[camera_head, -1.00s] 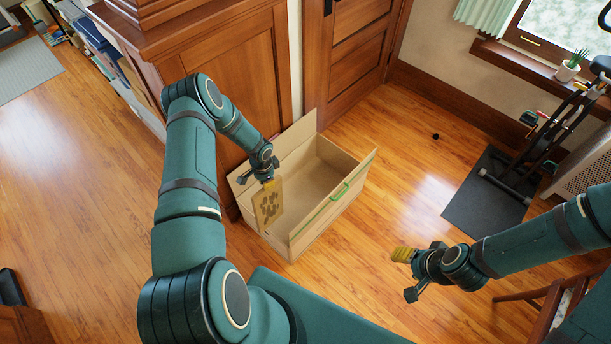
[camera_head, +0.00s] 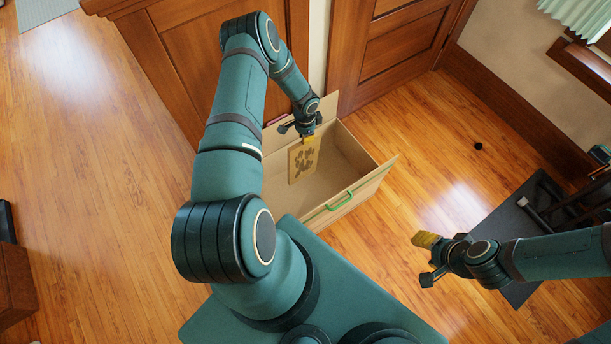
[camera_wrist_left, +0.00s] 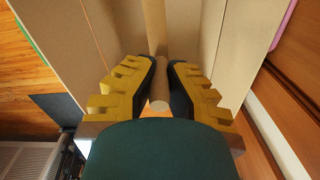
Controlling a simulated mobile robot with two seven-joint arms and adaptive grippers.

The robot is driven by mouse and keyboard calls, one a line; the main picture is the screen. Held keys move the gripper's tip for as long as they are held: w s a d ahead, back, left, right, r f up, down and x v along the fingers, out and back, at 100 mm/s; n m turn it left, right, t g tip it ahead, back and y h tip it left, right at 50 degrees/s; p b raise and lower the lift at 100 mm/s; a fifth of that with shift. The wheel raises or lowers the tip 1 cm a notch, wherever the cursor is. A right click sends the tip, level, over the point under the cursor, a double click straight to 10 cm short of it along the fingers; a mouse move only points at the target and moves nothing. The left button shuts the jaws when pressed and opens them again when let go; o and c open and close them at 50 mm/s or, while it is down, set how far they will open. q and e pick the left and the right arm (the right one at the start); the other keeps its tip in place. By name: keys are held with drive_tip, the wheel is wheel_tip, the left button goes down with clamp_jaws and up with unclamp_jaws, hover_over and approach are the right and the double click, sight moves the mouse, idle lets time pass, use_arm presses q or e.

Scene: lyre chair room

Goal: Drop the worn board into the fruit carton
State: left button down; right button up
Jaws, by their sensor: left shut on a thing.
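The worn board (camera_head: 303,160), a tan slab with dark blotches, hangs upright from my left gripper (camera_head: 308,136). The carton is open cardboard with raised flaps and a green handle. In the left wrist view the board (camera_wrist_left: 157,35) shows edge-on between the yellow fingers, with carton walls around it. My right gripper (camera_head: 428,258) is outside the carton at the right, holding nothing visible.
A wooden cabinet (camera_head: 195,55) and a panelled door (camera_head: 395,50) stand right behind the carton. A dark mat (camera_head: 530,215) lies at the right, partly behind my right arm. A small black ball (camera_head: 478,146) lies on the floor.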

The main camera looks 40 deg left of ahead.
use_arm(q)
drive_tip(key=shift+w+f, duration=0.2)
drive_tip(key=shift+f, duration=0.25)
drive_tip(key=shift+s+f+b, duration=0.1)
drive_tip(key=shift+f+b, duration=0.4)
drive_tip(key=shift+f, duration=0.05)
wheel_tip(320, 180, down, 4)
drive_tip(key=b, duration=0.2)
drive_tip(key=shift+f+b, duration=0.2)
drive_tip(key=shift+b, duration=0.1)
drive_tip(key=c, duration=1.1)
unclamp_jaws()
drive_tip(key=shift+o, duration=0.2)
drive_tip(key=shift+r, duration=0.15)
wheel_tip(320, 180, up, 12)
drive_tip(key=shift+f, duration=0.1)
